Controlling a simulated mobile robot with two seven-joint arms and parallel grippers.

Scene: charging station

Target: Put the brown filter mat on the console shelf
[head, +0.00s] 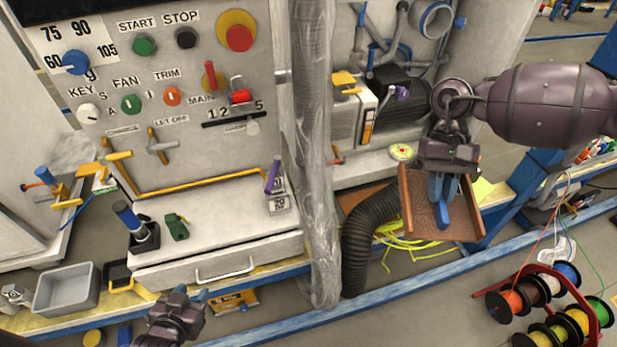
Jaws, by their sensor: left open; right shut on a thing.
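The brown filter mat (465,215) hangs at the right of the head view, with its side edges turned up. My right gripper (440,198) is shut on it, blue fingers at its middle, and holds it out to the right of the console. The console shelf (215,210) is the pale top below the control panel, left of the plastic-wrapped post. My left gripper (195,297) is open and empty, low in front of the console drawer. The exact grip on the mat is partly hidden by the fingers.
The shelf's middle is clear. A plastic-wrapped post (318,150) and black hose (368,235) stand between shelf and mat. Cable spools (550,305) lie lower right.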

